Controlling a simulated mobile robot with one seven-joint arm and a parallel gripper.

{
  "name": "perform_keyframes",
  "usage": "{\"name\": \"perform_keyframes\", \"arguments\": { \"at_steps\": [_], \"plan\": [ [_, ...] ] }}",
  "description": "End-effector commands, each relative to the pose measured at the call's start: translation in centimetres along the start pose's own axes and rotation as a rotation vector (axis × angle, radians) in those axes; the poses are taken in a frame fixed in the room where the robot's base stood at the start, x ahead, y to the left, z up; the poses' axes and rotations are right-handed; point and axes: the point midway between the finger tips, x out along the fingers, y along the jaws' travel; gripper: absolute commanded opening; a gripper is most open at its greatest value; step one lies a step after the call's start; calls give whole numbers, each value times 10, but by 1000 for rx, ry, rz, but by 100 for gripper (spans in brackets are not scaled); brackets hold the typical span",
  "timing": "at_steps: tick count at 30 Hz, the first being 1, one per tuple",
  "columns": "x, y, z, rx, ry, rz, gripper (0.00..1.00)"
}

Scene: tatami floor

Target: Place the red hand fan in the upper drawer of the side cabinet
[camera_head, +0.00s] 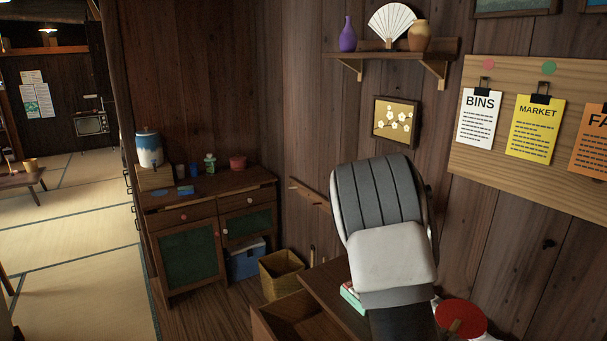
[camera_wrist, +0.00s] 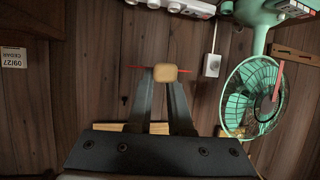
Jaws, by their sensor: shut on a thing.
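The red hand fan (camera_head: 463,315) shows at the bottom right of the head view, beside the lower end of my arm. In the wrist view it is edge-on as a thin red line, with its tan handle end (camera_wrist: 165,72) between my fingertips. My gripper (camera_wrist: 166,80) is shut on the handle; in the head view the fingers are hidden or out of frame. A low wooden side cabinet (camera_head: 325,289) stands at the bottom centre, partly behind my arm. Its upper drawer (camera_head: 266,322) appears pulled out, its inside mostly cut off by the frame.
A green and red item (camera_head: 351,297) lies on the cabinet top by my arm. A yellow bin (camera_head: 281,274) and blue cooler (camera_head: 246,261) stand behind the drawer. A larger cabinet (camera_head: 207,197) is at left. A green electric fan (camera_wrist: 254,95) and outlet (camera_wrist: 211,65) are in the wrist view.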

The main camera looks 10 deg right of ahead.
Motion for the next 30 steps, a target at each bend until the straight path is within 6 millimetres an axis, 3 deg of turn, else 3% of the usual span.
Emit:
{"name": "perform_keyframes", "arguments": {
  "at_steps": [7,12,15,21,30],
  "plan": [
    [-21,-110,26,-147,-1,-344,0],
    [-59,-188,50,-259,4,-619,0],
    [-81,-220,63,-307,8,-742,0],
    [-110,-251,77,-359,10,-877,0],
    [-114,-255,78,-365,11,-895,0]
  ]
}}
